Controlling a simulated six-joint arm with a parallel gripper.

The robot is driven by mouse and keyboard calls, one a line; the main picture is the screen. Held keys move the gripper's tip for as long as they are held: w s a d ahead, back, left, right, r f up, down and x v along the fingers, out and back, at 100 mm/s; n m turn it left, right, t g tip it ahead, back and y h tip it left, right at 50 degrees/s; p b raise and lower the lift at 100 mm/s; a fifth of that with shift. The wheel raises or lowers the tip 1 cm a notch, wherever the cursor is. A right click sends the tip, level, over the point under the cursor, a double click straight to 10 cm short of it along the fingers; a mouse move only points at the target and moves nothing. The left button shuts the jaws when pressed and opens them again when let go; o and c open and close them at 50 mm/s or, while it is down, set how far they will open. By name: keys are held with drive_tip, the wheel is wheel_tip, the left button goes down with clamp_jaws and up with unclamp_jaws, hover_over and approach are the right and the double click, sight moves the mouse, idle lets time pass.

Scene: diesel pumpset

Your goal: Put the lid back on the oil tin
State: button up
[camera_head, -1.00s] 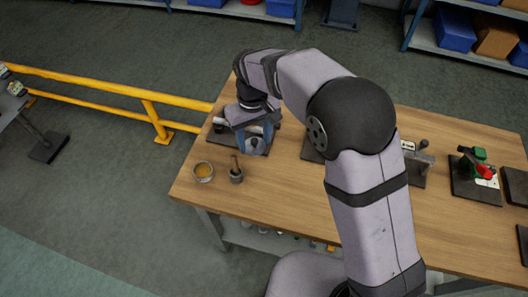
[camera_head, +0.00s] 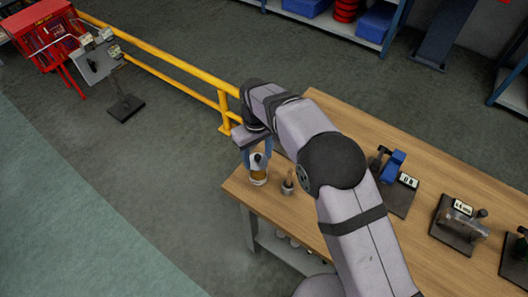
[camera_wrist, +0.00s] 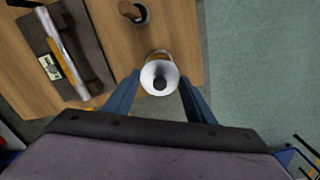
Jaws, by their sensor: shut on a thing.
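The oil tin (camera_head: 258,179) is a small round pot with amber contents, near the left corner of the wooden table. My gripper (camera_head: 258,158) is above it, pointing down. In the wrist view my gripper (camera_wrist: 159,80) is shut on the lid (camera_wrist: 148,80), a pale round disc with a dark knob. The lid also shows in the head view (camera_head: 260,161), between the fingers over the tin's far side. The tin's rim (camera_wrist: 162,53) shows behind the lid in the wrist view, mostly covered. I cannot tell whether lid and tin touch.
A small cup (camera_head: 288,188) with a wooden handle in it stands close to the right of the tin. Mounted devices (camera_head: 393,183) stand farther right on the table. A yellow rail (camera_head: 170,60) runs behind the table's left end. The table's near left edge is close.

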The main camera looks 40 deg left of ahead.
sight(258, 162)
drive_tip(key=shift+f, duration=0.2)
drive_tip(key=shift+f+b, duration=1.7)
drive_tip(key=shift+f, duration=0.35)
drive_tip(key=shift+f+b, duration=0.4)
drive_tip(key=shift+f, duration=0.5)
drive_tip(key=shift+f, duration=0.2)
idle(0.6)
drive_tip(key=o, duration=1.6)
drive_tip(key=shift+r, duration=0.1)
drive_tip(key=shift+r+p, duration=2.5)
drive_tip(key=shift+r, duration=0.95)
